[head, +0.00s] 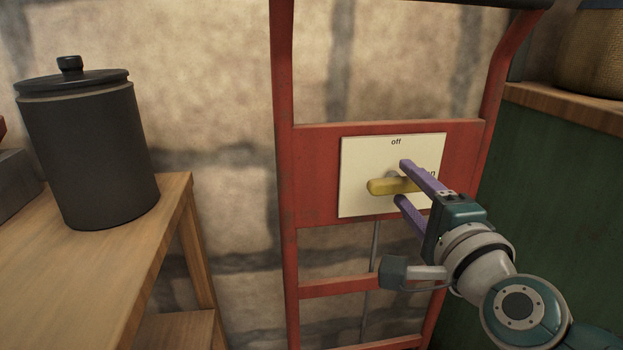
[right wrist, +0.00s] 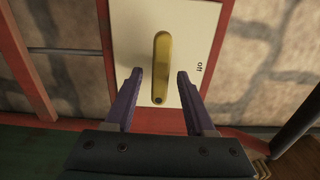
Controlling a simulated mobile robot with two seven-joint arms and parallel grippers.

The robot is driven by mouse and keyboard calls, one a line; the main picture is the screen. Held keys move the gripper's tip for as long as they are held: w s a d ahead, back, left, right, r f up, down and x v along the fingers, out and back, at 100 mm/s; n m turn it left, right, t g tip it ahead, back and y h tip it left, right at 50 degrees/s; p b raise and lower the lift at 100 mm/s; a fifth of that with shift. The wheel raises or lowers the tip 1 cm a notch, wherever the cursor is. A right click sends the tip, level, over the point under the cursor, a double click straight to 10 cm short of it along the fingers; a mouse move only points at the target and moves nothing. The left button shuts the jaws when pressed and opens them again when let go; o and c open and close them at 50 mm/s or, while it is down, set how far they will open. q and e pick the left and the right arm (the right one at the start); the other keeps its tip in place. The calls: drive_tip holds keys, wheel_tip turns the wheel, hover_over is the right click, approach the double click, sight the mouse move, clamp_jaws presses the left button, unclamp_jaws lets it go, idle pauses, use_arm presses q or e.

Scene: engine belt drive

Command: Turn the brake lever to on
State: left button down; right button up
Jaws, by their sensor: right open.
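A cream panel (head: 360,155) is fixed to a red frame, with "off" printed at its top and a partly hidden "on" at its right. The yellow brake lever (head: 385,187) lies about level on the panel, its rounded end to the left, its right part behind my gripper. My right gripper (head: 403,181) is open with purple fingers, one above and one below the lever in the head view. In the right wrist view the lever (right wrist: 162,60) shows between the fingertips (right wrist: 158,74), with gaps on both sides. My left gripper is not in view.
The red frame (head: 283,150) stands before a stone wall. A wooden table (head: 90,265) with a dark lidded canister (head: 90,150) is at the left. A green cabinet (head: 560,190) with a wooden top is close on the right. A thin rod (head: 375,250) runs below the panel.

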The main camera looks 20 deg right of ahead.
drive_tip(key=p+v, duration=0.1)
drive_tip(key=v, duration=0.9)
drive_tip(key=shift+p, duration=0.3)
drive_tip(key=s+a+r+n+g+y+p, duration=0.35)
drive_tip(key=a+r+n+p, duration=0.35)
drive_tip(key=r+n+p, duration=0.4)
drive_tip(key=s+a+r+n+g+y+p, duration=0.3)
drive_tip(key=a+r+n+g+y+p, duration=0.45)
drive_tip(key=p, duration=0.65)
drive_tip(key=s+d+r+n+g+h+p, duration=0.2)
drive_tip(key=s+d+r+h+p, duration=0.1)
drive_tip(key=s+r+h+p, duration=0.25)
drive_tip(key=s+d+r+n+g+h+p, duration=0.1)
drive_tip(key=s+d+r+n+h+p, duration=0.2)
drive_tip(key=r+p, duration=0.45)
wheel_tip(320, 180, up, 35)
drive_tip(key=s+y+p, duration=0.1)
drive_tip(key=p, duration=3.2)
drive_tip(key=shift+f+m+y+p, duration=0.2)
drive_tip(key=shift+m+y+p, duration=0.15)
drive_tip(key=shift+p, duration=0.05)
